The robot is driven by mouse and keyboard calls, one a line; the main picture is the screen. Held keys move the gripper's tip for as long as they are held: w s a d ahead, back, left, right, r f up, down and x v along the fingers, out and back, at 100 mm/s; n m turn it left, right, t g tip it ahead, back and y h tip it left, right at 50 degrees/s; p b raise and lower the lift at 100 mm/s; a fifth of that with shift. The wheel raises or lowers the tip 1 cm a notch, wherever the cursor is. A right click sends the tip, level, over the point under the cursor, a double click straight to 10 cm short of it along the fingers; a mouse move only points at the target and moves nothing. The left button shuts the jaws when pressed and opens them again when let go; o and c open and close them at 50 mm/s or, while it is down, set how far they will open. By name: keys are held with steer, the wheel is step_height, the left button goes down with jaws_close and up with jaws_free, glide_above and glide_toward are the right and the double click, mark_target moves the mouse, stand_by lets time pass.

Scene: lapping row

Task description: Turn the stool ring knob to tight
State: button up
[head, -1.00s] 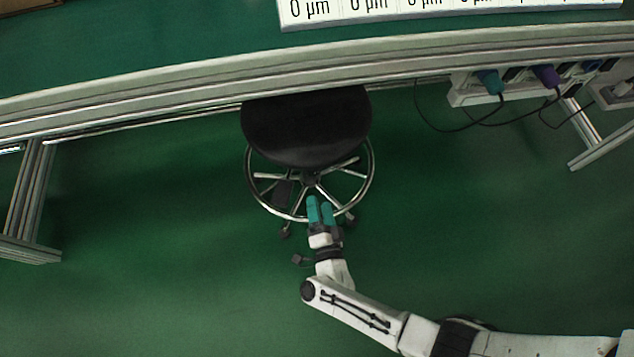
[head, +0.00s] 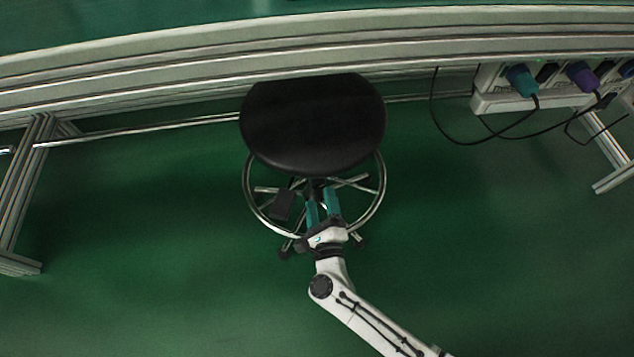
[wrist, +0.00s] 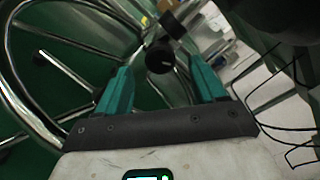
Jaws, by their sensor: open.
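The stool has a round black seat (head: 313,124) and a chrome foot ring (head: 250,203) below it, under the front edge of the bench. My gripper (head: 322,192) has teal fingers and reaches over the front of the ring toward the column. In the wrist view a black round knob (wrist: 160,57) shows just ahead of my gripper (wrist: 159,82), between the two spread fingers and slightly beyond their tips. The fingers are open and hold nothing. In the head view the knob is hidden or too small to pick out. Its markings cannot be read.
The bench's metal front rail (head: 180,72) runs above the stool. A bench leg (head: 25,190) stands at left. At right are a power strip (head: 530,102) with plugs and hanging black cables (head: 470,142). The green floor in front is clear.

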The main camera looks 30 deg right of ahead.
mark_target(318, 186)
steer(key=b+x, duration=0.1)
steer(key=x, duration=0.5)
steer(key=shift+w+d+b, duration=0.1)
steer(key=shift+w+b, duration=0.2)
steer(key=shift+b, duration=0.1)
steer(key=shift+c, duration=0.4)
steer(key=c, duration=0.9)
